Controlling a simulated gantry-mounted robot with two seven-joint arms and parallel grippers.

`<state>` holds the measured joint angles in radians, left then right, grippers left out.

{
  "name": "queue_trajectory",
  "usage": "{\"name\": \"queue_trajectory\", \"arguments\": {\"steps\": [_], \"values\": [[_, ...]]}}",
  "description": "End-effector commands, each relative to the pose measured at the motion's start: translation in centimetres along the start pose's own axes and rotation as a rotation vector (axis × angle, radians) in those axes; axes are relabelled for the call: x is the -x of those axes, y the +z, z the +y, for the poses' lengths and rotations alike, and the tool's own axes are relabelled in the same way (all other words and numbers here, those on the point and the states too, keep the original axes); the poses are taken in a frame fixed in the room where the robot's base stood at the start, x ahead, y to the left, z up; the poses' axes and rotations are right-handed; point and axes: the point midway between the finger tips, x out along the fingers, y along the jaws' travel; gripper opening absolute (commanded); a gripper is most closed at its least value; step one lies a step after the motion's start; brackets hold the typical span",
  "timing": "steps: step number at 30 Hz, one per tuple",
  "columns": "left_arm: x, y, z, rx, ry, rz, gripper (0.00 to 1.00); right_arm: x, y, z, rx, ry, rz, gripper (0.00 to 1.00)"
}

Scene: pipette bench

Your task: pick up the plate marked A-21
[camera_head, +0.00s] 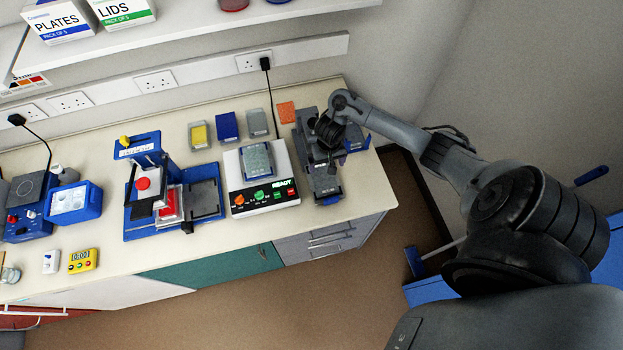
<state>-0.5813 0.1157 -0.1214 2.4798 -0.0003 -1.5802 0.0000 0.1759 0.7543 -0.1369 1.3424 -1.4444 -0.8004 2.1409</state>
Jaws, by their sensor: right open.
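I cannot read the marking A-21 on any plate. A dark grey holder (305,122) stands at the right end of the bench, with a grey, blue-edged plate (327,188) at its near end. My right gripper (335,150) is over this holder, pointing down, and hides part of it. Its jaws are open, and I see nothing held in them. A grey plate (257,160) lies on the white device with the READY display (281,198). My left gripper is not in view.
At the back are a yellow-and-grey block (199,134), a blue one (228,126), a grey one (257,122) and an orange one (286,112). A blue press (140,146) stands left of the device. The bench front is mostly clear, and a shelf (190,38) runs above.

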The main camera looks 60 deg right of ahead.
Motion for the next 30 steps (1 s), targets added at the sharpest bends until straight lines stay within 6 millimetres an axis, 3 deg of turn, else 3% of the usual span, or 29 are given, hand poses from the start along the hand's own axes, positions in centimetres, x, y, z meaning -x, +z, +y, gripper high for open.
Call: {"name": "queue_trajectory", "arguments": {"steps": [9,17,30], "values": [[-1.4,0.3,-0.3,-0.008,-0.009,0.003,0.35,-4.2,0.0,0.2,-0.013,0.003,-0.007,1.00],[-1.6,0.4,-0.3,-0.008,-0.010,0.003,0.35,-5.5,0.0,0.1,-0.012,0.002,-0.005,1.00],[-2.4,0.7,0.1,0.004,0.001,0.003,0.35,-10.2,-0.1,0.0,-0.011,0.002,-0.003,1.00]]}}
